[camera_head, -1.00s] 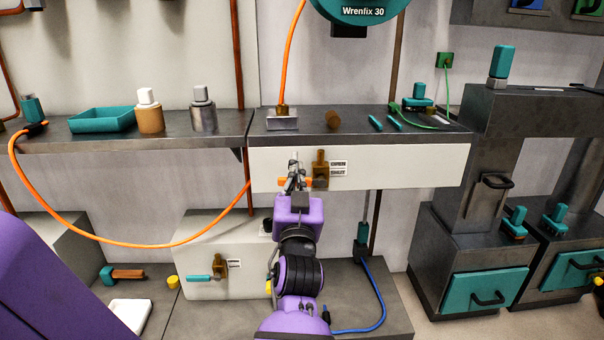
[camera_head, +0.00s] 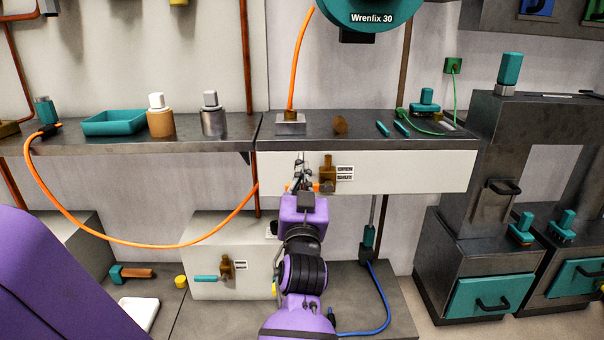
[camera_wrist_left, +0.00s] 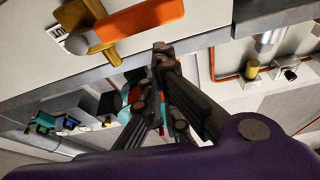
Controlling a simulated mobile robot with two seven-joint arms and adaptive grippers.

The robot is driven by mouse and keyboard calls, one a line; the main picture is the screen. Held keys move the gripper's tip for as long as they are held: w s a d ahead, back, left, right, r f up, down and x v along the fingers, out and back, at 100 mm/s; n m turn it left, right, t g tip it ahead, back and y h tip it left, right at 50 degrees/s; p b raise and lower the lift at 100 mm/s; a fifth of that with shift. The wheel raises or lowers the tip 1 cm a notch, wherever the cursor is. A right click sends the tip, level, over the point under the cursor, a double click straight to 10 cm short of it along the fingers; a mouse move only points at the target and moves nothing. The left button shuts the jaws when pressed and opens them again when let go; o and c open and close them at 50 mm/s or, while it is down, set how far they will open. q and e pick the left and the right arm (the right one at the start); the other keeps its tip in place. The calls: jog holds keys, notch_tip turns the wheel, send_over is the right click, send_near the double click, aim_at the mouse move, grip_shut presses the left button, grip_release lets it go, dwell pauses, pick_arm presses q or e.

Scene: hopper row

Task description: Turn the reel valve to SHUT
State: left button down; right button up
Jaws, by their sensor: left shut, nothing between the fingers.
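The reel valve is a brass fitting (camera_head: 327,173) with an orange lever (camera_head: 317,187), on the white panel under the shelf. The lever lies roughly level, to the left of the brass body, partly hidden behind my gripper. In the left wrist view the orange lever (camera_wrist_left: 148,20) and brass part (camera_wrist_left: 97,35) show at the top. My left gripper (camera_head: 301,164) is shut and empty, in front of the panel beside the valve. In the wrist view its fingertips (camera_wrist_left: 160,52) are below the lever. My right gripper is out of view.
A lower box carries another brass valve (camera_head: 227,267) with a teal lever (camera_head: 206,278). An orange hose (camera_head: 150,244) loops at the left, and a blue hose (camera_head: 384,298) hangs at the right. The shelf (camera_head: 360,138) juts out above the panel.

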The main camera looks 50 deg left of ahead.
pick_arm(q)
jog(key=s+d, duration=0.6)
jog(key=d, duration=0.1)
jog(key=shift+d+f, duration=0.15)
jog(key=shift+f, duration=0.25)
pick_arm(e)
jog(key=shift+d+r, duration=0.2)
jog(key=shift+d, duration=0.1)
pick_arm(q)
jog(key=shift+s, duration=0.1)
